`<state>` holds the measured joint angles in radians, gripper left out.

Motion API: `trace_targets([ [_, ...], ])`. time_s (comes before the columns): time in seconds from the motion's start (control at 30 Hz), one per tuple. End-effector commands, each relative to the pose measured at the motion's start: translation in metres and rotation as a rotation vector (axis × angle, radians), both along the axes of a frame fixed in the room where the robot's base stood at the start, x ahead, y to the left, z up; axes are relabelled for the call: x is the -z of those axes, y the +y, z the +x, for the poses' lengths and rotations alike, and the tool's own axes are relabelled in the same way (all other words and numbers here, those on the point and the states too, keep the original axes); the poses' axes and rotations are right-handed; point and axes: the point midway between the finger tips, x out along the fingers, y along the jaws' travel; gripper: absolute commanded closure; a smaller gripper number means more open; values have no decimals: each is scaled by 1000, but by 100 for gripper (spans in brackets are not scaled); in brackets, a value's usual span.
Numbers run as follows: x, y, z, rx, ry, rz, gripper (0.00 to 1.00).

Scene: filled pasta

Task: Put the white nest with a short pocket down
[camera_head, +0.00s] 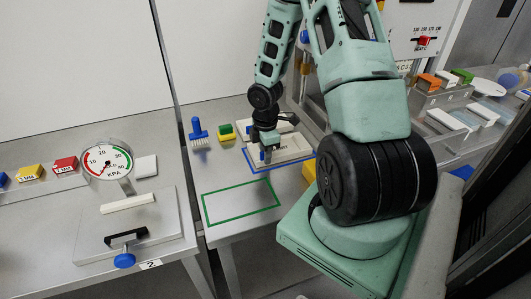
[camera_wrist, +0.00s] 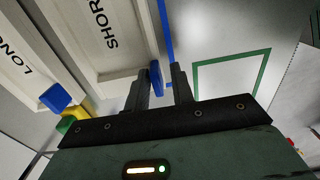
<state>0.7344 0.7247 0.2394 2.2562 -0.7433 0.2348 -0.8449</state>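The white nest marked SHORT (camera_wrist: 108,62) fills the upper left of the wrist view, with a blue grip tab (camera_wrist: 156,78) on its near side. A second white nest, marked LONG (camera_wrist: 28,66), lies left of it with a blue knob. In the head view, white nest surface (camera_head: 292,147) shows beyond my gripper (camera_head: 266,153), by the blue outline. My gripper points down there. Its dark fingers (camera_wrist: 163,85) stand either side of the tab, with a small gap on the right, so it looks open. The pocket is mostly hidden, and any lift is hard to judge.
A blue outline (camera_head: 252,173) runs along the nest's edge; an empty green outline (camera_head: 243,202) is nearer. A blue brush (camera_head: 198,132) and a green-and-yellow block (camera_head: 226,131) stand left of the nests. A pressure gauge (camera_head: 107,161) stands on the left bench.

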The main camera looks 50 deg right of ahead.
Motion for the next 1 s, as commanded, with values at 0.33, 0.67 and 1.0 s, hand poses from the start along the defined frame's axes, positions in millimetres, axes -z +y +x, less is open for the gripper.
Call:
trace_targets([
  [0.33, -3, 0, 0, 0, -1, -1, 70],
  [0.67, -59, -2, 1, 3, -6, -2, 70],
  [1.0, -115, -1, 0, 2, -3, -2, 70],
])
